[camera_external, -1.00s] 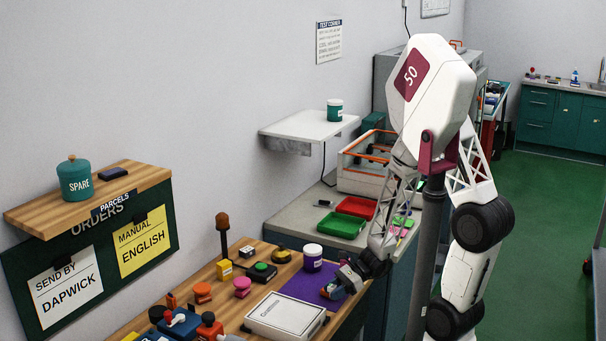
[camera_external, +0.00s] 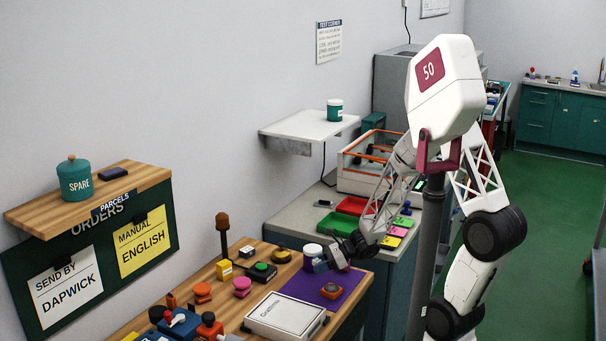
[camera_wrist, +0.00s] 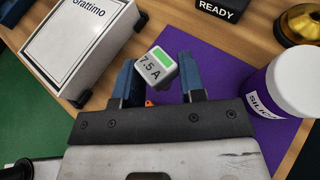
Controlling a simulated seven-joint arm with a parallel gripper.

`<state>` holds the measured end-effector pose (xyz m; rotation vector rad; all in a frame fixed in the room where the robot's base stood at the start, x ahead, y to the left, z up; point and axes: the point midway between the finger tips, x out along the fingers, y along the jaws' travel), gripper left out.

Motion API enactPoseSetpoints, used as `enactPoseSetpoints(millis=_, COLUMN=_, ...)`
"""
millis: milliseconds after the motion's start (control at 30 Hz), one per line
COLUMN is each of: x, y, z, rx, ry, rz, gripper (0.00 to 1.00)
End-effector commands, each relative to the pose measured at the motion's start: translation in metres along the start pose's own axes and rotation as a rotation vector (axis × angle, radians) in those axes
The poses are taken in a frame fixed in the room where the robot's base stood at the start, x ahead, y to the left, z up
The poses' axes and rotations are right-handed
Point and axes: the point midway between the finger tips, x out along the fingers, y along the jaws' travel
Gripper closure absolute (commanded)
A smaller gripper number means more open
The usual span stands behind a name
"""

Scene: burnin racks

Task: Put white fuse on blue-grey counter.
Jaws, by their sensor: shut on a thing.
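The white fuse (camera_wrist: 154,68), marked "7.5 A" with a green patch, sits between the blue fingertips of my gripper (camera_wrist: 158,80) in the wrist view. My gripper is shut on it. In the outside view my gripper (camera_external: 322,264) is over the purple mat (camera_external: 300,284), beside the white-lidded jar (camera_external: 312,251); the fuse cannot be made out there. The counter (camera_external: 290,224) with a pale grey top and blue-grey front stands beyond the wooden bench.
A green tray (camera_external: 334,225), a red tray (camera_external: 353,205), coloured pads (camera_external: 391,242) and an open crate (camera_external: 362,180) are on the counter. Its near-left top is mostly bare.

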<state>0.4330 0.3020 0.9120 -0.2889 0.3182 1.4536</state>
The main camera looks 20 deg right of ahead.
Motion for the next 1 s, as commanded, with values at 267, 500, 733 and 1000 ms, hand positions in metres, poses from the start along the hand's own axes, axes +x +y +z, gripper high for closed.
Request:
enactPoseSetpoints(millis=267, x=-0.007, y=-0.076, z=0.02, rx=0.063, ry=-0.002, rz=-0.162, gripper=0.86)
enactPoseSetpoints(millis=500, x=-0.019, y=-0.134, z=0.026, rx=0.115, ry=-0.001, rz=-0.285, gripper=0.86)
enactPoseSetpoints(millis=733, x=-0.039, y=-0.196, z=0.029, rx=0.171, ry=-0.002, rz=-0.423, gripper=0.86)
enactPoseSetpoints(millis=1000, x=-0.072, y=-0.263, z=0.033, rx=0.24, ry=-0.002, rz=-0.589, gripper=0.86)
